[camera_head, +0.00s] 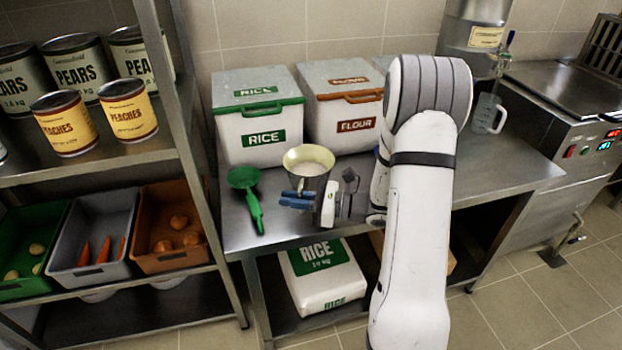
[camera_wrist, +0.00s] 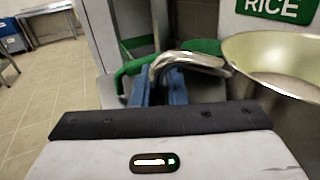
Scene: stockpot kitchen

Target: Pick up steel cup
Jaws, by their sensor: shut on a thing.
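The steel cup (camera_head: 308,160) is at the left part of the steel table, in front of the rice bin, with its pale, shiny inside facing up. Its rim and wall fill the right side of the wrist view (camera_wrist: 285,80), and its curved metal handle (camera_wrist: 195,60) reaches left between my fingers. My gripper (camera_head: 297,200) is at the near side of the cup, its blue fingers (camera_wrist: 160,88) shut on the handle. The cup looks upright. Its base is hidden behind my gripper, so I cannot tell whether it touches the table.
A green scoop (camera_head: 244,180) lies just left of the cup. The rice bin (camera_head: 255,138) and flour bin (camera_head: 345,130) stand close behind. A clear measuring jug (camera_head: 485,114) stands at the right, beyond my arm. A shelf unit (camera_head: 190,150) borders the left.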

